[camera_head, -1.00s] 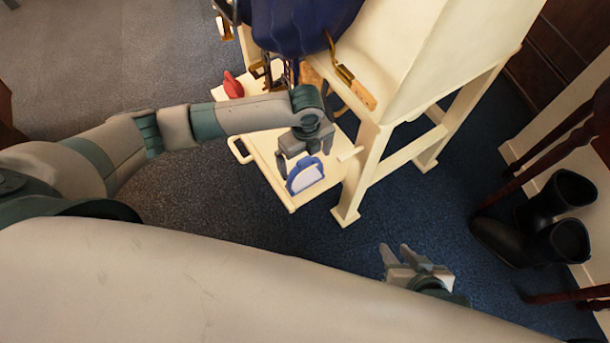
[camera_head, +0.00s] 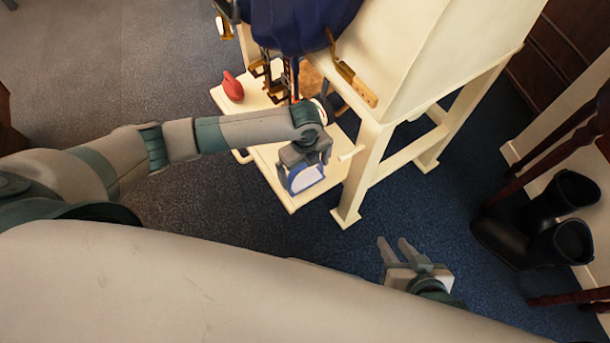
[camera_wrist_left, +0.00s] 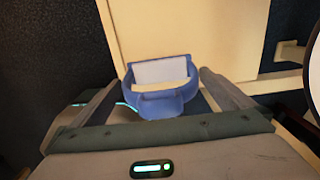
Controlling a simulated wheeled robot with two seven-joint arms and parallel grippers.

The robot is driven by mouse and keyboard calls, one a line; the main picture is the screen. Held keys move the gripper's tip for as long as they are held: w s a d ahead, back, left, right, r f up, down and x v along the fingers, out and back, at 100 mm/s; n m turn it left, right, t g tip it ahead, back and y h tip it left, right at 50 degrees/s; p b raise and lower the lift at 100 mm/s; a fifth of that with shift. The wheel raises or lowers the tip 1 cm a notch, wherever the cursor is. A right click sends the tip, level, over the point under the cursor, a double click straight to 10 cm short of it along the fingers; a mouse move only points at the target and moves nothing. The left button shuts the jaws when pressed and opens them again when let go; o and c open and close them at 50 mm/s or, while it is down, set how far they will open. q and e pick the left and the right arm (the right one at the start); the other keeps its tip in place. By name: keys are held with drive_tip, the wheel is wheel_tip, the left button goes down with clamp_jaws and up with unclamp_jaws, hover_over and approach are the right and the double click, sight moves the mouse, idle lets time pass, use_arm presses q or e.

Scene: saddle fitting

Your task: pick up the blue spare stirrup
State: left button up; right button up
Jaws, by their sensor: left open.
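The blue spare stirrup (camera_head: 305,179), with a white tread, stands on the cream shelf at the foot of the wooden stand. My left gripper (camera_head: 304,170) is right over it, with its fingers down around the stirrup. In the left wrist view the stirrup (camera_wrist_left: 160,90) sits between the two open fingers, with a gap visible towards the right finger. My right gripper (camera_head: 408,255) is open and empty, low in the head view, apart from the stand.
The cream shelf (camera_head: 284,196) also holds a red object (camera_head: 233,88). A blue saddle (camera_head: 300,22) with hanging brass and dark fittings is above it. The stand's leg (camera_head: 356,180) rises just right of the stirrup. Black boots (camera_head: 545,225) stand at right.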

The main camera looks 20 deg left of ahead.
sight(304, 166)
drive_tip(key=shift+s+a, duration=0.15)
drive_tip(key=shift+s, duration=0.05)
use_arm(q)
drive_tip(key=c, duration=0.9)
drive_tip(key=shift+r, duration=0.45)
drive_tip(key=r, duration=0.1)
drive_tip(key=r+p, duration=0.1)
drive_tip(key=shift+s+r, duration=0.3)
drive_tip(key=shift+r, duration=0.05)
drive_tip(key=s+a+p, duration=0.2)
drive_tip(key=s+a, duration=0.1)
drive_tip(key=s, duration=1.4)
drive_tip(key=shift+a, duration=0.15)
use_arm(e)
drive_tip(key=d, duration=0.1)
drive_tip(key=s+d+g+h, duration=0.1)
drive_tip(key=s+d+f+g, duration=0.1)
drive_tip(key=d, duration=0.1)
drive_tip(key=shift+f+h, duration=0.1)
drive_tip(key=shift+h, duration=0.2)
use_arm(q)
drive_tip(key=shift+f, duration=0.1)
